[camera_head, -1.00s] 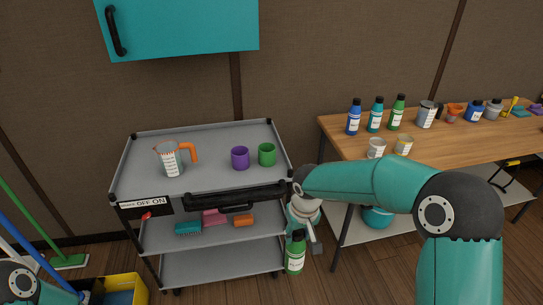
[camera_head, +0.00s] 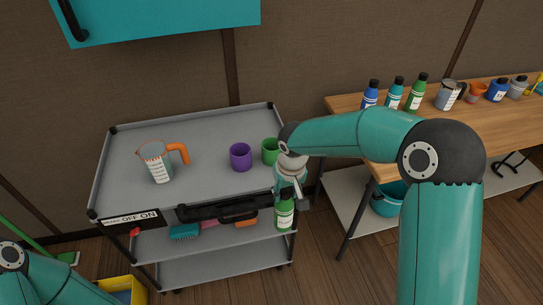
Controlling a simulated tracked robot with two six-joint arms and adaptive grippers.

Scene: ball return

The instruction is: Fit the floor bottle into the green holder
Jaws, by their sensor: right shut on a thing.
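The green bottle (camera_head: 285,215) with a white label hangs upright below my right gripper (camera_head: 286,194), which is shut on its upper part. The bottle is in front of the cart's right front corner, below the level of the top tray. The green holder (camera_head: 270,152) is a small open cup on the cart's top tray, near its right edge. My right wrist is close to the holder and partly overlaps its right side in the view. My left arm shows at the lower left, but its gripper is out of view.
A purple holder (camera_head: 240,157) stands left of the green one. A measuring jug (camera_head: 159,163) with an orange handle is farther left on the grey cart (camera_head: 205,185). A wooden table (camera_head: 350,103) with several bottles stands to the right. A teal cabinet (camera_head: 160,20) hangs above.

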